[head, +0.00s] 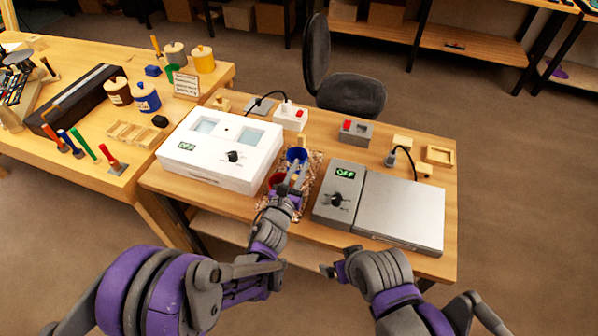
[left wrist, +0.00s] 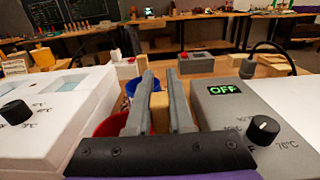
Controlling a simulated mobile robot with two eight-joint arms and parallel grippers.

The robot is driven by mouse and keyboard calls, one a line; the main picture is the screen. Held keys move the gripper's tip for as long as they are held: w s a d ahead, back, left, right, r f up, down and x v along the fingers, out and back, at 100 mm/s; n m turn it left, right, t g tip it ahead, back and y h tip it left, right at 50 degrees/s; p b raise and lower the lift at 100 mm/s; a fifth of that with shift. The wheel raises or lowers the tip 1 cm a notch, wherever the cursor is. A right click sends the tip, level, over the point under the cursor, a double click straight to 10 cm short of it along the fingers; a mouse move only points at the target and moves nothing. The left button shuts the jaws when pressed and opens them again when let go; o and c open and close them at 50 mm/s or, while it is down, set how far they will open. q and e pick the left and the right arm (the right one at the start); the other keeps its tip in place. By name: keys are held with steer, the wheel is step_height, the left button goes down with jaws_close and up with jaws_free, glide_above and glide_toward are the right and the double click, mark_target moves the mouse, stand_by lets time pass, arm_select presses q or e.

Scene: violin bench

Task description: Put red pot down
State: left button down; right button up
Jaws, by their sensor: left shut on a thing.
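The red pot (head: 277,180) is between the white machine and the grey hot plate, partly hidden by my left gripper. It also shows in the left wrist view (left wrist: 112,125), left of the fingers. My left gripper (head: 296,178) is shut on a light wooden piece (left wrist: 159,112), which looks like the red pot's handle. The blue pot (head: 296,154) stands just behind the red one. Both are over a speckled brown mat (head: 313,170). Whether the red pot touches the mat is hidden. My right gripper (head: 332,270) is at the bench's front edge, its jaws unclear.
The white machine (head: 220,143) with a dial stands left; the grey hot plate (head: 400,212), its display reading OFF, stands right. Switch boxes (head: 355,132) and cords lie behind. Another bench (head: 60,175) at left holds jars and tools. A dark chair (head: 345,95) stands behind.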

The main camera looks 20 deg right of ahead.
arm_select(q)
steer(key=shift+f, duration=0.55)
steer(key=shift+f, duration=0.2)
steer(key=c, duration=0.8)
jaws_free()
steer(key=shift+r, duration=0.1)
steer(key=b+v, duration=0.2)
steer(key=v, duration=1)
